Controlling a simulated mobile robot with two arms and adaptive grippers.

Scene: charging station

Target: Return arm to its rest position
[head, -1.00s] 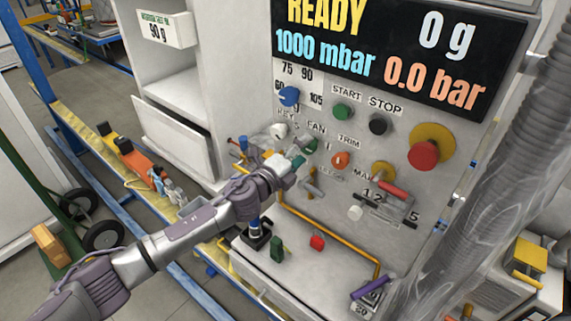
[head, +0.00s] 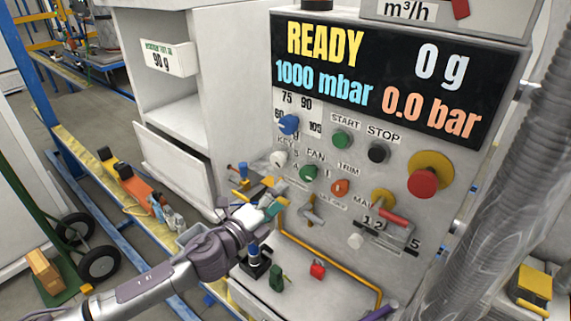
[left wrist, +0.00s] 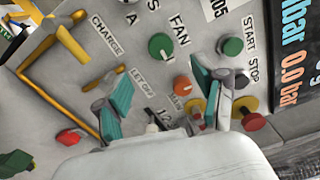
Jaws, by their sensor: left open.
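My left gripper (head: 273,207) is in front of the lower left of the control panel (head: 400,165), below the green FAN knob (head: 308,173). Its teal-padded fingers are apart, with nothing seen between them. In the left wrist view the open fingers (left wrist: 165,93) point at the panel, with the green knob (left wrist: 161,46) and the orange TRIM knob (left wrist: 182,86) beyond them. My left arm reaches in from the bottom left of the head view. My right gripper is not in view.
A yellow pipe (head: 330,262) runs along the panel's lower front. A red padlock-like piece (head: 317,268) and a green one (head: 276,278) are on the ledge below. A T-handle (head: 312,212) sticks out nearby. A grey ribbed hose (head: 490,160) stands at the right.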

